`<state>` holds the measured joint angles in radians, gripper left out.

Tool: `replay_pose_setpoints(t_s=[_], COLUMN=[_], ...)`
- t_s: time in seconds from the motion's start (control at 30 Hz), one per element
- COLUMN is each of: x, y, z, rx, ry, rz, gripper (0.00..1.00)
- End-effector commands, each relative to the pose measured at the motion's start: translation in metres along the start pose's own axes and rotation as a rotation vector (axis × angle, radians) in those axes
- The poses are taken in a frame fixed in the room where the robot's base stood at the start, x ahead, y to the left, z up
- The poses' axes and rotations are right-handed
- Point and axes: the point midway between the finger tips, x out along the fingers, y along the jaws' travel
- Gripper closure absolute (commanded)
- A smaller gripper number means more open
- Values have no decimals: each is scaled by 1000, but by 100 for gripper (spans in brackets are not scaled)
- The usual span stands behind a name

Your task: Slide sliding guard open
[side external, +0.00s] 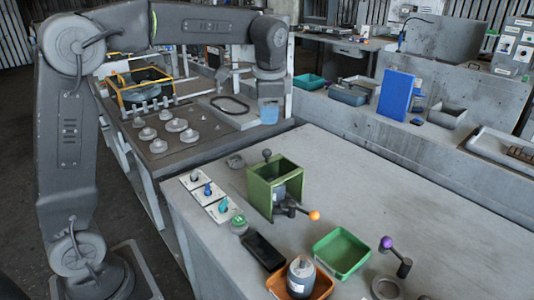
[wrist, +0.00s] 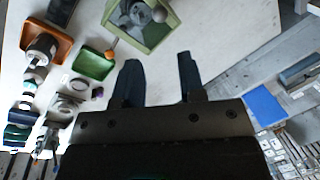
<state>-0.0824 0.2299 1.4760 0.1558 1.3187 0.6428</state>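A green box-shaped housing (side external: 262,196) stands on the grey workbench, with a grey cylindrical part inside. A dark round knob (side external: 267,154) shows at its back rim; I cannot tell whether this belongs to the sliding guard. A dark lever with an orange ball (side external: 314,215) sticks out at its front right. No separate guard panel can be made out clearly. My gripper (side external: 270,97) hangs well above and behind the housing, apart from it. In the wrist view its two dark fingers (wrist: 160,80) are spread with nothing between them, and the housing (wrist: 146,36) shows beyond them, partly cut off.
A green tray (side external: 342,233), an orange tray (side external: 275,287) holding a grey cylinder, and a purple-knobbed lever (side external: 386,243) stand near the front. A black slab (side external: 263,251) and small switches (side external: 207,190) lie left. A blue panel (side external: 396,95) stands behind.

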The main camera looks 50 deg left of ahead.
Motion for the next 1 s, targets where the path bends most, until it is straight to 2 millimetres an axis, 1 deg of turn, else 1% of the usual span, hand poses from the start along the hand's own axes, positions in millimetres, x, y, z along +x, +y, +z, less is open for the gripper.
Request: replay_pose_setpoints(t_s=[0.17,0.4,0.6,0.7,0.8,1.0], x=[21,71,108,121,130,136], y=[0,0,0,0,0,0], z=[0,1,1,0,0,0], rx=[1,-1,-1,-1,-1,-2], ry=[-4,-4,-2,-2,0,1], rz=[3,3,2,1,1,0], gripper=[63,63,63,63,63,63])
